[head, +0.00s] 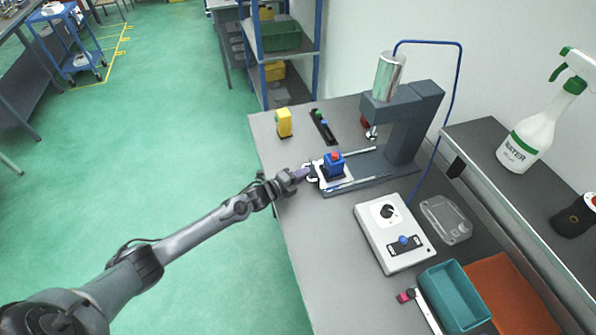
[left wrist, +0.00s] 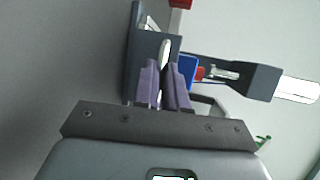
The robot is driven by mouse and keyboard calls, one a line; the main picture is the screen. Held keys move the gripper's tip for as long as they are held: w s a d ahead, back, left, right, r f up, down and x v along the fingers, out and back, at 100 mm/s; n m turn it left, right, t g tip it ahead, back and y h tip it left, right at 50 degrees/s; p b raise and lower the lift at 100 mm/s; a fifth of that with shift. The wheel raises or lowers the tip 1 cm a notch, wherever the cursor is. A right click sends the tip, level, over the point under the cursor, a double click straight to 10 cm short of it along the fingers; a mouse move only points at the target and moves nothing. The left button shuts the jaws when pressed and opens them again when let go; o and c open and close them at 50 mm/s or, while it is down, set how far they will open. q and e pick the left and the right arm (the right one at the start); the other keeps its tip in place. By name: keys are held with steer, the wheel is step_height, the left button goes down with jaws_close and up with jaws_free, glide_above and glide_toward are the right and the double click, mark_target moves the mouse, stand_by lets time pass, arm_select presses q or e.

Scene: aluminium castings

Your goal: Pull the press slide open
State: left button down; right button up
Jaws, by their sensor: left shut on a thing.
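The press (head: 405,125) is dark grey with a silver cylinder on top and stands on the bench. Its slide (head: 334,183) is a pale plate on rails, carrying a blue block (head: 335,169) with a red top. The block sits in front of the press ram, clear of it to the left. My left gripper (head: 306,173) is shut at the slide's front end, on its pale handle. In the left wrist view the purple fingertips (left wrist: 165,75) close around the pale handle (left wrist: 165,50), with the blue block (left wrist: 189,70) just beyond. My right gripper is not in view.
A yellow block (head: 284,122) and a dark strip (head: 323,127) lie behind the slide. A white control box (head: 392,238), clear tray (head: 446,219) and teal bin (head: 454,297) stand nearer. Open floor lies left of the bench (head: 305,240).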

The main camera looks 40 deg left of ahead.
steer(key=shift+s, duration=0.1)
arm_select(q)
steer(key=c, duration=1.2)
jaws_free()
steer(key=shift+w, duration=0.1)
steer(key=p+v, duration=0.1)
steer(key=v, duration=0.8)
steer(key=shift+s, duration=0.25)
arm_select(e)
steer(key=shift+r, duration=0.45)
arm_select(q)
steer(key=shift+s+a+r, duration=0.15)
steer(key=shift+s+r, duration=0.05)
steer(key=shift+s, duration=0.45)
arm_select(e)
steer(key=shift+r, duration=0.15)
